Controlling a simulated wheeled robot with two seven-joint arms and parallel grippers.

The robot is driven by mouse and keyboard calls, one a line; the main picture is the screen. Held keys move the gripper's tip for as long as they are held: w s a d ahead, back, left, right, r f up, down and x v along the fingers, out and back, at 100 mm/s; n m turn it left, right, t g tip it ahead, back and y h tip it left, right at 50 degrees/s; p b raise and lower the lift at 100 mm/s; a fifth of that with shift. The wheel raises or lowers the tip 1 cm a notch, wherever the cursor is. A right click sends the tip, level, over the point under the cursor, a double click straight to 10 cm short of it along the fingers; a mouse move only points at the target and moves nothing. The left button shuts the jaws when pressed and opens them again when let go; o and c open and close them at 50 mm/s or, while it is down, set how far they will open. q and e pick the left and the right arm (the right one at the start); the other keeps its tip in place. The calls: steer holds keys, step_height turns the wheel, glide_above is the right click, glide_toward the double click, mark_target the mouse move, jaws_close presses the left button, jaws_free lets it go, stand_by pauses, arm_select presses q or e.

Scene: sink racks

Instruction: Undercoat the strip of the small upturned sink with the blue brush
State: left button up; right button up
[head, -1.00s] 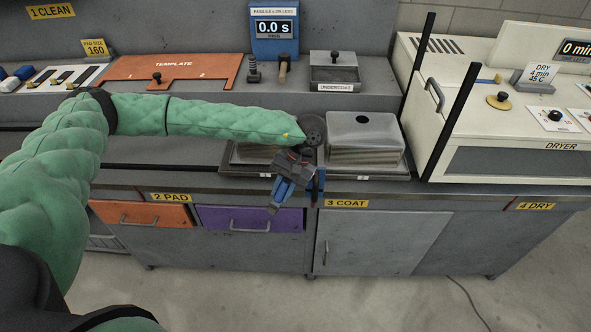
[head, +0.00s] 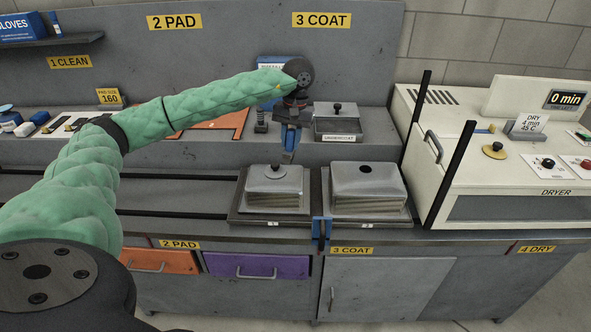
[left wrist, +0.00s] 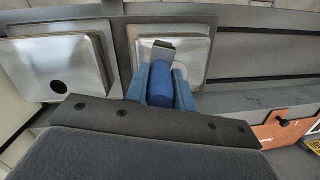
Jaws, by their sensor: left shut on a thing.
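My left gripper (head: 289,141) is shut on the blue brush, above the back of the bench just left of the undercoat box (head: 338,122). In the left wrist view the blue brush (left wrist: 161,86) shows between the blue fingers, its grey end pointing away. The small upturned sink (head: 273,184) is the left of two metal sinks on dark trays; it also shows in the left wrist view (left wrist: 191,50). I cannot make out its strip clearly. The undercoat box has a knobbed lid on top. My right gripper is not in view.
The larger upturned sink (head: 366,184) with a black hole stands to the right. A small blue holder (head: 321,232) is at the bench's front edge. The white dryer (head: 500,150) and dark upright posts stand further right. Bench space left of the sinks is clear.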

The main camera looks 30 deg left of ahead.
arm_select(q)
steer(key=shift+w+d+m+t, duration=0.4)
steer(key=shift+w, duration=0.25)
steer(key=shift+a, duration=0.1)
steer(key=shift+t, duration=0.5)
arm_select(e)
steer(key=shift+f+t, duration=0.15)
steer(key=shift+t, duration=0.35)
arm_select(q)
steer(key=shift+f, duration=0.2)
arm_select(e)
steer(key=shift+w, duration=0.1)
arm_select(q)
steer(key=shift+f+b, duration=0.3)
steer(key=shift+f, duration=2.1)
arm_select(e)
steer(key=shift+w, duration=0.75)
